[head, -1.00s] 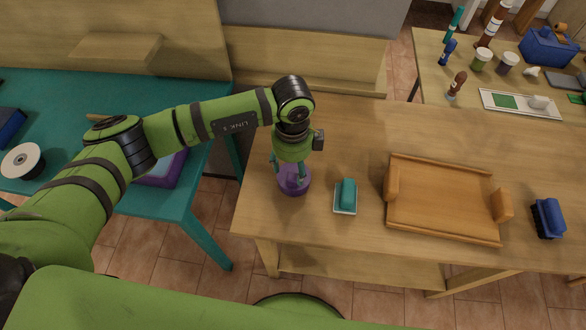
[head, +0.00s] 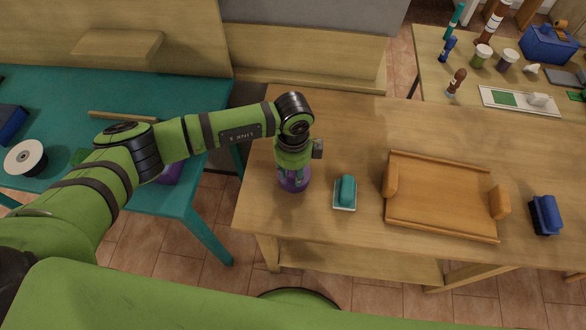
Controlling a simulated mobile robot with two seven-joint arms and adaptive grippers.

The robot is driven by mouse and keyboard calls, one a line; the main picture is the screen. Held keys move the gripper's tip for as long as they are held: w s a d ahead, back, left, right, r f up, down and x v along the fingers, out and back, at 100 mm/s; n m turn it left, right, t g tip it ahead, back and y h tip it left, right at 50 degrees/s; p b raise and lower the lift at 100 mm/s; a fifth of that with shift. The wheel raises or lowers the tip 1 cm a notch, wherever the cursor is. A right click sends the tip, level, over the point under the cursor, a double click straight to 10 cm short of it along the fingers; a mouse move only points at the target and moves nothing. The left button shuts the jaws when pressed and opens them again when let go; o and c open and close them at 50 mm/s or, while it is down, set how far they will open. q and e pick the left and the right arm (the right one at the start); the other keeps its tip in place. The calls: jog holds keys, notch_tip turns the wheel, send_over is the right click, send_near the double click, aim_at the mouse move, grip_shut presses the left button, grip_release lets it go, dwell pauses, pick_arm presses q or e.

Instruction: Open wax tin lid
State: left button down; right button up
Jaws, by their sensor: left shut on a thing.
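The purple wax tin (head: 294,183) stands on the wooden table near its left front corner. My left gripper (head: 293,172) points straight down over the tin and is shut on its lid. The gripper body hides most of the lid, so I cannot tell whether the lid has turned or come loose. My right gripper is not in view.
A teal-handled block on a white base (head: 345,193) sits just right of the tin. Further right are a wooden tray (head: 440,205) with raised ends and a blue brush (head: 546,215). A teal table (head: 190,215) with a white spool (head: 25,158) stands at the left.

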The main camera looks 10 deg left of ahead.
pick_arm(q)
jog(key=shift+w+a+r, duration=0.1)
jog(key=shift+w+a, duration=0.05)
jog(key=shift+w, duration=0.05)
jog(key=shift+w+r+g+b, duration=0.25)
jog(key=shift+w+g+b, duration=0.15)
jog(key=shift+g+b, duration=0.45)
jog(key=w+g+b, duration=0.1)
jog(key=g+b, duration=0.1)
jog(key=b, duration=0.3)
jog(key=w+r+g+b, duration=0.1)
jog(key=g+b, duration=0.1)
jog(key=b, duration=0.2)
jog(key=shift+w+r+g+b, duration=0.2)
jog(key=shift+g+b, duration=0.15)
jog(key=shift+b, duration=0.05)
jog(key=shift+w+r+g+b, duration=0.3)
jog(key=shift+r+b, duration=0.1)
jog(key=shift+b, duration=0.45)
jog(key=shift+r, duration=0.15)
